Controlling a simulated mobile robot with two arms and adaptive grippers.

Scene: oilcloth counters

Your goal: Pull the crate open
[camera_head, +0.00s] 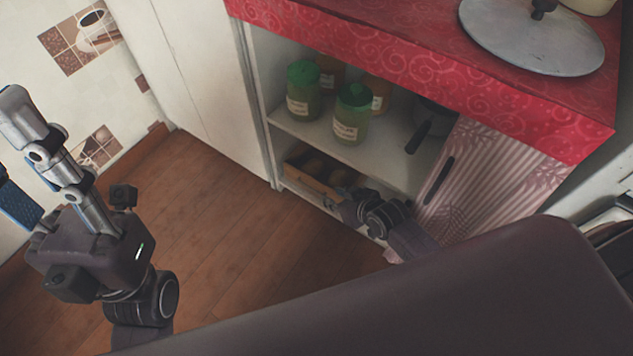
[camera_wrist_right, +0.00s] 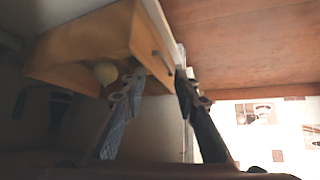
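The wooden crate (camera_head: 300,180) sits on the low shelf of the open cabinet, with rounded items in it. The right wrist view shows the crate (camera_wrist_right: 80,45) from close by, with a dark handle (camera_wrist_right: 163,62) on one wall and a pale round item (camera_wrist_right: 105,73) inside. My right gripper (camera_head: 352,205) is at the crate's right end in the head view. Its fingers (camera_wrist_right: 160,80) are apart, on either side of the lower edge of the handled wall; contact is unclear. My left gripper (camera_head: 20,155) is open and empty at the far left, away from the crate.
Green-lidded jars (camera_head: 353,113) and a dark-handled pan (camera_head: 432,118) stand on the shelf above. A patterned door (camera_head: 490,175) is to the right. A metal lid (camera_head: 530,38) lies on the red countertop (camera_head: 400,45). The wooden floor (camera_head: 220,225) before the cabinet is clear.

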